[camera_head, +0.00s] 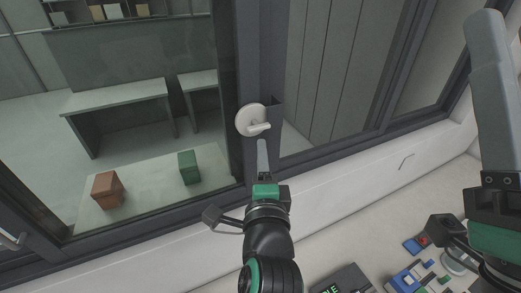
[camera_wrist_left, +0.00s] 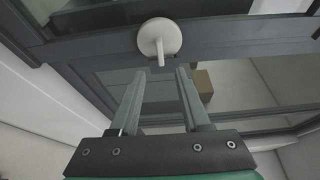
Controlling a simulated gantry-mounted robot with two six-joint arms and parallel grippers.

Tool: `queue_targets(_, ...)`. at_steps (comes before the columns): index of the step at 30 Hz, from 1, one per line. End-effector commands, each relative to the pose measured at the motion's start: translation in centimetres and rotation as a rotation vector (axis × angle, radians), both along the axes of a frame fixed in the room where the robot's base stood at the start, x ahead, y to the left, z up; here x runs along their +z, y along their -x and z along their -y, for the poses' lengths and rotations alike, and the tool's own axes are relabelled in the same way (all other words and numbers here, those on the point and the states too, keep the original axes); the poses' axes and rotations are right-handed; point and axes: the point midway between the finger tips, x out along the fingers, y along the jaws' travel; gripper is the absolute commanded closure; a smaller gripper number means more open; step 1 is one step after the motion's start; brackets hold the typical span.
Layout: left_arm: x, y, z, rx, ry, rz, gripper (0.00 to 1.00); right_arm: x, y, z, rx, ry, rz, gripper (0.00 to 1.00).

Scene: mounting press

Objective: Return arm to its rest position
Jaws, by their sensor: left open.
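My left gripper (camera_head: 262,157) is in the middle of the head view, just below a white round window handle (camera_head: 251,120) on the dark window frame. The handle's short lever points right in the head view. In the left wrist view my left gripper (camera_wrist_left: 162,73) is open, with nothing between its fingers. My right gripper (camera_head: 487,75) is raised at the right edge of the head view. Its fingers appear side-on, so their opening is unclear.
The dark window frame (camera_head: 330,150) and white sill (camera_head: 345,187) lie close around my left gripper. Behind the glass are a red-brown box (camera_head: 107,190), a green box (camera_head: 189,168) and a table (camera_head: 115,95). Small blue and green items (camera_head: 412,277) lie at the lower right.

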Motion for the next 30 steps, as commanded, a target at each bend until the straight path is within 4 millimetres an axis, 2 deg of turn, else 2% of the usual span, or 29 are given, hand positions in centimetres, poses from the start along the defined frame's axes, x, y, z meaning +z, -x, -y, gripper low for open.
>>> queue_targets(5,0.0,-0.3,-0.8,0.013,0.000,0.000,0.53,0.0,0.0,0.0,0.000,0.000,0.000,0.50)
queue_targets(8,0.0,-1.4,-4.2,0.069,0.001,0.001,0.53,0.0,0.0,0.0,0.000,0.000,0.000,0.50)
queue_targets(10,1.4,-2.0,-8.4,0.132,0.021,0.034,0.53,0.0,0.0,0.0,0.000,0.000,0.000,0.50)
queue_targets(11,2.6,-1.9,-10.5,0.155,0.044,0.061,0.53,0.0,0.0,0.0,0.000,0.000,0.000,0.50)
queue_targets(12,4.7,-1.4,-13.3,0.176,0.090,0.112,0.53,0.0,0.0,0.0,0.000,0.000,0.000,0.50)
queue_targets(14,8.2,0.0,-17.3,0.184,0.215,0.211,0.53,0.0,0.0,0.0,0.000,0.000,0.000,0.50)
queue_targets(15,10.7,1.5,-19.4,0.168,0.321,0.286,0.53,0.0,0.0,0.0,0.000,0.000,0.000,0.50)
queue_targets(17,14.4,4.4,-21.9,0.107,0.508,0.408,0.53,0.0,0.0,0.0,0.000,0.000,0.000,0.50)
queue_targets(18,16.9,6.8,-23.1,0.040,0.640,0.490,0.53,0.0,0.0,0.0,0.000,0.000,0.000,0.50)
queue_targets(20,20.1,10.7,-23.8,-0.099,0.839,0.595,0.53,0.0,0.0,0.0,0.000,0.000,0.000,0.50)
queue_targets(21,21.8,13.3,-23.7,-0.212,0.967,0.644,0.53,0.0,0.0,0.0,0.000,0.000,0.000,0.50)
queue_targets(24,24.6,18.4,-21.6,-0.511,1.257,0.666,0.53,0.0,0.0,0.0,0.000,0.000,0.000,0.50)
queue_targets(26,25.0,19.5,-20.9,-0.614,1.377,0.636,0.53,0.0,0.0,0.0,0.000,0.000,0.000,0.50)
queue_targets(30,25.0,19.4,-20.6,-0.681,1.508,0.589,0.53,0.0,0.0,0.0,0.000,0.000,0.000,0.50)
